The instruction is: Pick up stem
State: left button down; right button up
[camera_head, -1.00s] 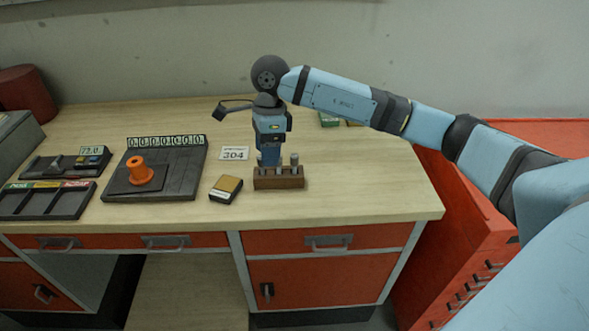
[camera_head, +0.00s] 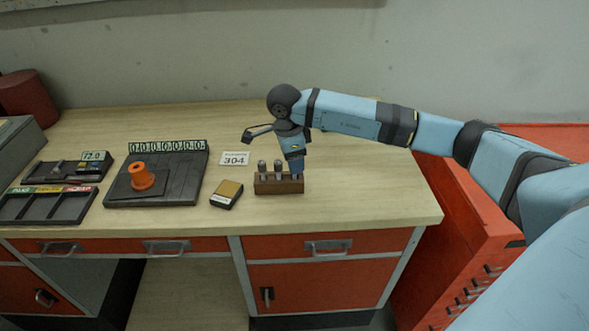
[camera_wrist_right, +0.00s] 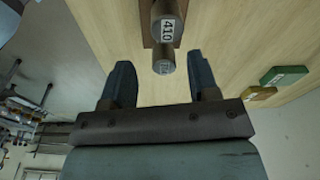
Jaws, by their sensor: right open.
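Grey metal stems stand upright in a brown wooden block (camera_head: 278,187) on the bench. Two stems, the left one (camera_head: 262,168) and the middle one (camera_head: 278,168), show clearly in the head view; the block's right end is partly covered by my right gripper (camera_head: 296,171). In the right wrist view, my gripper (camera_wrist_right: 160,75) is open and empty, with its two dark fingers apart. A stem (camera_wrist_right: 167,32) marked 410 lies ahead of the gap between the fingertips, and no contact shows. My left gripper is out of view.
A card reading 304 (camera_head: 234,158) and a small yellow-topped box (camera_head: 227,193) lie left of the block. An orange part (camera_head: 141,176) sits on a dark plate further left, near a sectioned tray (camera_head: 45,205). Bench right of the block is clear.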

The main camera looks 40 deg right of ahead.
jog(key=shift+d+f+p, duration=0.15)
jog(key=shift+d+f, duration=0.05)
jog(key=shift+f, duration=0.75)
jog(key=shift+d+f+p, duration=0.15)
jog(key=shift+d+f, duration=0.05)
jog(key=shift+f, duration=0.75)
jog(key=c, duration=1)
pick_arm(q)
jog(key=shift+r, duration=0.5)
pick_arm(e)
jog(key=shift+r, duration=0.1)
